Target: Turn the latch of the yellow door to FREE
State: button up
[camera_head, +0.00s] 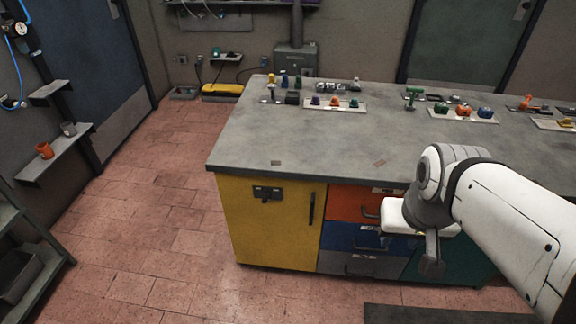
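The yellow door (262,236) is at the left end of the front of the grey-topped workbench, and it looks closed. Its dark latch (267,194) is near the top of the door, left of centre. Its position and any lettering are too small to read. A dark vertical handle (311,208) is at the door's right edge. My gripper (432,262) hangs at the end of my white arm, in front of the drawers, to the right of the yellow door and apart from the latch. Its fingers cannot be made out clearly.
Orange (350,204), blue (346,236) and grey drawers stack right of the yellow door. The worktop (300,135) carries trays of small coloured parts towards the back. The tiled floor (175,240) is clear left of the bench. Wall shelves (55,150) stand at far left.

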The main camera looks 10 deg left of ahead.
aim_at(268, 196)
jog(key=z, duration=0.4)
jog(key=k, duration=1.35)
jog(key=u, duration=0.35)
jog(key=i, duration=1)
jog(key=u, duration=0.1)
